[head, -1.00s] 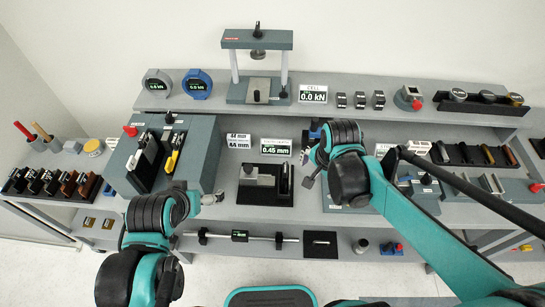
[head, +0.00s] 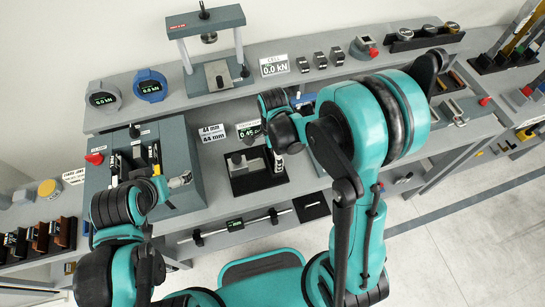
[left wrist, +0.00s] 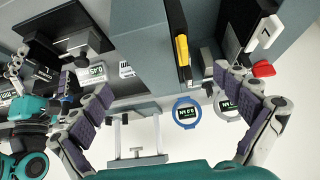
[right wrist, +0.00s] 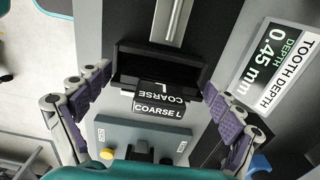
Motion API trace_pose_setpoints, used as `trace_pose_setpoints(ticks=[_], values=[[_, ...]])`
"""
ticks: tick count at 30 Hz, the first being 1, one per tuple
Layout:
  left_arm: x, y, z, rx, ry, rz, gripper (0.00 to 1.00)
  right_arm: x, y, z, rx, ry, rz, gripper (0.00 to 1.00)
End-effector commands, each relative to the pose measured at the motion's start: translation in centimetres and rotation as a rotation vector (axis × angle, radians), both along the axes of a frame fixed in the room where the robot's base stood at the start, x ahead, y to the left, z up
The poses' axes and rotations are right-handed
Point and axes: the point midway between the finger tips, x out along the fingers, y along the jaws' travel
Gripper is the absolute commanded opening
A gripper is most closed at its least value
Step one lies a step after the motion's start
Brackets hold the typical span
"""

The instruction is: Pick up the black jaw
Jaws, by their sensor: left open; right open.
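A black jaw labelled "COARSE L" (right wrist: 160,107) sits at a black stand (right wrist: 160,62) in the right wrist view. My right gripper (right wrist: 153,100) is open, with its fingers on either side of the jaw and apart from it. In the head view my right gripper (head: 281,150) is over the right side of the tooth depth station (head: 250,182); its arm hides part of that area. My left gripper (left wrist: 165,110) is open and empty in the left wrist view, beside the grey box with a yellow-handled tool (left wrist: 183,55). In the head view my left gripper (head: 180,183) is near that box.
The 0.45 mm sign (right wrist: 272,62) stands close to my right gripper. A press frame (head: 210,50) and two round gauges (head: 150,85) stand on the back shelf. A rod (head: 235,225) lies along the front. Several jaws sit in a rack (head: 35,240) at the far left.

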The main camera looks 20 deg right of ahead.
Motion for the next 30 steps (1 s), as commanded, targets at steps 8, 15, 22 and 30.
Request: trace_pose_setpoints(ticks=[8,15,22,30], values=[[0.0,0.0,-0.3,0.0,0.0,0.0,1.0,0.0,0.0,-1.1,0.0,0.0,0.0,0.93],[0.0,0.0,-0.3,0.0,0.0,0.0,1.0,0.0,0.0,-1.1,0.0,0.0,0.001,0.51],[0.0,0.0,-0.3,0.0,0.0,0.0,1.0,0.0,0.0,-1.1,0.0,0.0,0.001,0.26],[0.0,0.0,0.4,0.0,0.0,0.0,1.0,0.0,0.0,0.8,0.0,0.0,0.001,0.26]])
